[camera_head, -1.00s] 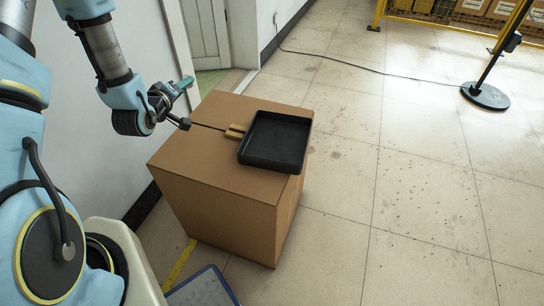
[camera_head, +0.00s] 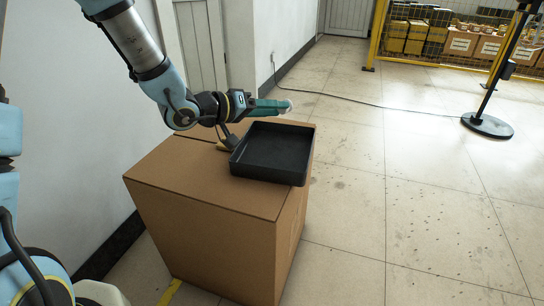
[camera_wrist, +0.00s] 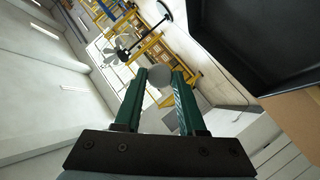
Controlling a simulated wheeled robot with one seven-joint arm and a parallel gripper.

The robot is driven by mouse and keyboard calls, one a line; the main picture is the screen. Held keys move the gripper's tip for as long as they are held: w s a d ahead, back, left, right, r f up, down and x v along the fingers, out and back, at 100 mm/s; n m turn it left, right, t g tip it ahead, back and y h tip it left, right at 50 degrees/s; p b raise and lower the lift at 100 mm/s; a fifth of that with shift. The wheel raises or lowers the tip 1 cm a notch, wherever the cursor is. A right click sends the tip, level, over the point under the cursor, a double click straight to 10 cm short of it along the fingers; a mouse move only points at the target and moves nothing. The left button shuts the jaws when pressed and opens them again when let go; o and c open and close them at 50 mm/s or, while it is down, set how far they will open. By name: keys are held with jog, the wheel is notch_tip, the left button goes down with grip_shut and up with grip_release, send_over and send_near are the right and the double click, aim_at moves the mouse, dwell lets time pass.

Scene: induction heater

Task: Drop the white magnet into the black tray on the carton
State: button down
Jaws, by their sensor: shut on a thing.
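My gripper (camera_head: 283,106) has green fingers and is shut on the white magnet (camera_head: 287,105), a small pale round piece at the fingertips. The wrist view also shows my gripper (camera_wrist: 160,82) with the magnet (camera_wrist: 159,75) between its fingers. The black tray (camera_head: 271,168) is a shallow square pan on top of the carton (camera_head: 190,185). My gripper is above the tray's far edge, reaching across from the left. The tray shows at the upper right of the wrist view (camera_wrist: 262,85), beside the fingers. The magnet is apart from the tray.
A stanchion base (camera_head: 487,126) stands on the floor at the right. A yellow-framed mesh fence (camera_head: 440,42) with boxes behind it is at the back. A cable (camera_head: 350,102) runs along the floor. A wall and a door (camera_head: 200,45) lie behind the carton.

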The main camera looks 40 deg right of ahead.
notch_tip(320, 180, down, 5)
jog(key=b, duration=0.5)
jog(key=shift+f, duration=0.15)
jog(key=shift+c, duration=2.1)
grip_release()
jog(key=shift+a, duration=0.1)
jog(key=p+v, duration=0.2)
jog(key=v, duration=0.8)
jog(key=shift+a, duration=0.35)
jog(key=shift+w, duration=0.15)
